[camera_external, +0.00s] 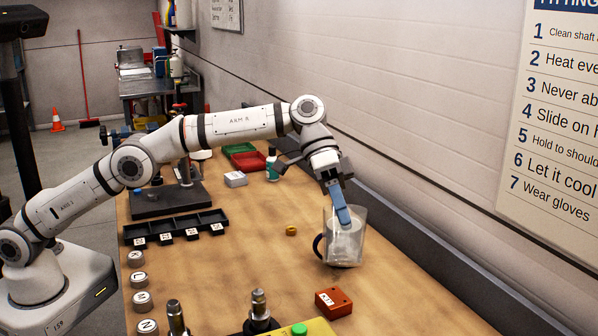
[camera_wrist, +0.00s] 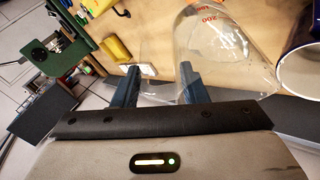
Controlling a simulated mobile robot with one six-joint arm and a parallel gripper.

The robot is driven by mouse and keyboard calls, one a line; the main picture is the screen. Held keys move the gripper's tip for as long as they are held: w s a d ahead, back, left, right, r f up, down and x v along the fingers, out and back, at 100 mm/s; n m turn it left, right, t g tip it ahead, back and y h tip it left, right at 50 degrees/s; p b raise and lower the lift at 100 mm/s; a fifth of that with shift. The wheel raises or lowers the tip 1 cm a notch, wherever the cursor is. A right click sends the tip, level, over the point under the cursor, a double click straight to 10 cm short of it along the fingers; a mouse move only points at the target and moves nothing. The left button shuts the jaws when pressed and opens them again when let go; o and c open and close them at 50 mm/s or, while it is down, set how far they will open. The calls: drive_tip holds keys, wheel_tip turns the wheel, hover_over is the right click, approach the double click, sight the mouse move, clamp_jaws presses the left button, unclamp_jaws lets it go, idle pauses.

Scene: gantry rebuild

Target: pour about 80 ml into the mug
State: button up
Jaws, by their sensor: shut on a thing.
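My gripper (camera_external: 342,212) points down at the right side of the bench, its blue fingers at a clear glass vessel (camera_external: 356,222). The mug (camera_wrist: 303,68), dark blue outside and pale inside, is cut off at the right edge, close beside the glass. In the external view a dark blue handle (camera_external: 318,246) shows left of the glass; the two overlap. I cannot make out any liquid level.
A red-orange block (camera_external: 333,302) and a brass ring (camera_external: 291,230) lie near the glass. A black tray (camera_external: 176,228) with labelled slots and several round lettered pieces are to the left. The wall edges the bench on the right.

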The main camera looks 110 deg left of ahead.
sight(340, 230)
idle(0.5)
drive_tip(key=shift+w+d+f+m+g+y+p, duration=0.15)
drive_tip(key=shift+d+f+y+p, duration=0.15)
drive_tip(key=shift+d+y, duration=0.3)
drive_tip(key=shift+w+d+f+m+g+y+p, duration=0.1)
drive_tip(key=shift+d+f+g+y+p, duration=0.2)
drive_tip(key=shift+d, duration=0.4)
drive_tip(key=shift+w+d+f+m+g+y+p, duration=0.15)
drive_tip(key=shift+d+f+y+p, duration=0.15)
drive_tip(key=shift+d+y, duration=0.35)
drive_tip(key=shift+d+y+p, duration=0.25)
drive_tip(key=shift+d+p, duration=0.1)
drive_tip(key=shift+p, duration=0.05)
drive_tip(key=shift+w+d+f+m+g+y+p, duration=0.2)
drive_tip(key=shift+d+f+y+p, duration=0.4)
drive_tip(key=shift+d+f+y, duration=0.35)
drive_tip(key=shift+w+d+f+m+g+y+p, duration=0.2)
drive_tip(key=shift+d+f+y+p, duration=0.45)
drive_tip(key=shift+f+y, duration=0.45)
drive_tip(key=shift+d+r, duration=0.1)
